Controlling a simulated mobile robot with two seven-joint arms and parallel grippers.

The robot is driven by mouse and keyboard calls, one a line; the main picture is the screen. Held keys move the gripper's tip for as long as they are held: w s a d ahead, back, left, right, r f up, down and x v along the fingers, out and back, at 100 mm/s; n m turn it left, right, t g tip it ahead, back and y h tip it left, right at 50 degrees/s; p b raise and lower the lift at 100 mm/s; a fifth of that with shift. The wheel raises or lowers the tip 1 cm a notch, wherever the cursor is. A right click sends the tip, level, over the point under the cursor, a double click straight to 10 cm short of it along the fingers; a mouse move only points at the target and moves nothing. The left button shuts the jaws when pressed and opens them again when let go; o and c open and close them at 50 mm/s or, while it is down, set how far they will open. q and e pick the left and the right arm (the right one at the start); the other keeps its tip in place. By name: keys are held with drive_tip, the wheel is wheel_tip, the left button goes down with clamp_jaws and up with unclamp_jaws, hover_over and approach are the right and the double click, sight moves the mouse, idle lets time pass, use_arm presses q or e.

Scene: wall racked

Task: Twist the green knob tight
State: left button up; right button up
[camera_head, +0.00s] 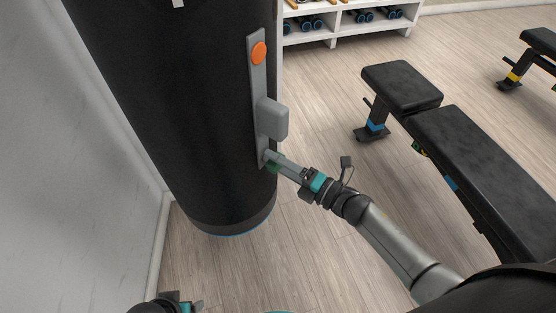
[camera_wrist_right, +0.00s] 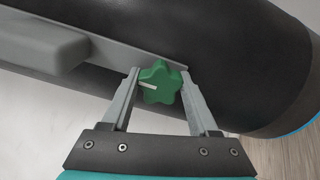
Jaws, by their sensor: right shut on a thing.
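The green knob (camera_wrist_right: 160,82) is star-shaped with a white mark and sits near the end of a grey metal bar on a black punching bag. My right gripper (camera_wrist_right: 158,92) has a finger on each side of the knob and is shut on it. In the head view the right gripper (camera_head: 272,160) reaches the bar's lower end and mostly hides the knob (camera_head: 275,165). My left gripper (camera_head: 186,304) is partly in view at the bottom edge, away from the bag; its fingers are too cut off to tell their state.
The black punching bag (camera_head: 180,100) hangs beside a pale wall on the left. The grey bar (camera_head: 258,90) carries an orange disc (camera_head: 259,53) and a grey block (camera_head: 272,119). A black bench (camera_head: 480,150) stands at right. A white rack (camera_head: 350,28) with dumbbells is behind. Wooden floor between is clear.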

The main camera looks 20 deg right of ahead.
idle(0.4)
drive_tip(key=o, duration=1.4)
drive_tip(key=shift+c, duration=0.2)
drive_tip(key=shift+d, duration=0.1)
use_arm(q)
drive_tip(key=shift+g, duration=0.4)
drive_tip(key=s+f+p, duration=0.1)
drive_tip(key=f, duration=0.2)
drive_tip(key=s+a+f+p, duration=0.1)
drive_tip(key=f, duration=0.1)
drive_tip(key=shift+s+p, duration=0.35)
use_arm(e)
drive_tip(key=v, duration=1.5)
